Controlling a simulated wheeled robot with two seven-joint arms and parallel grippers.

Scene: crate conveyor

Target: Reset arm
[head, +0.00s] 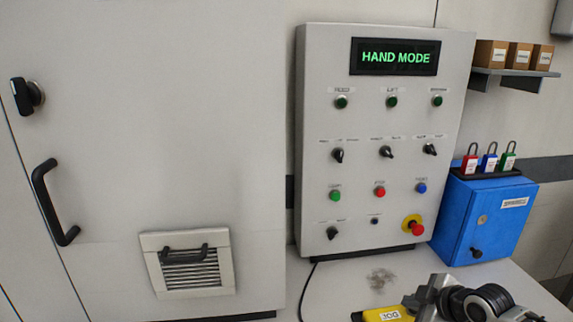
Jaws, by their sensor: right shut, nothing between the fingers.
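My right gripper (428,295) shows at the bottom right edge, low over the grey surface below the control panel. Its grey fingers are shut and empty. The black wrist behind it runs out of the picture at the bottom. A yellow block labelled JOG (388,314) lies just left of the fingers, partly cut off by the lower edge. I cannot tell whether they touch. My left gripper is not in view.
The control panel (318,75) reads HAND MODE and carries lamps, knobs, buttons and a red emergency stop (414,226). A large grey cabinet (150,130) fills the left. A blue box (505,225) with padlocks on top stands right. A shelf (515,74) holds small cartons.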

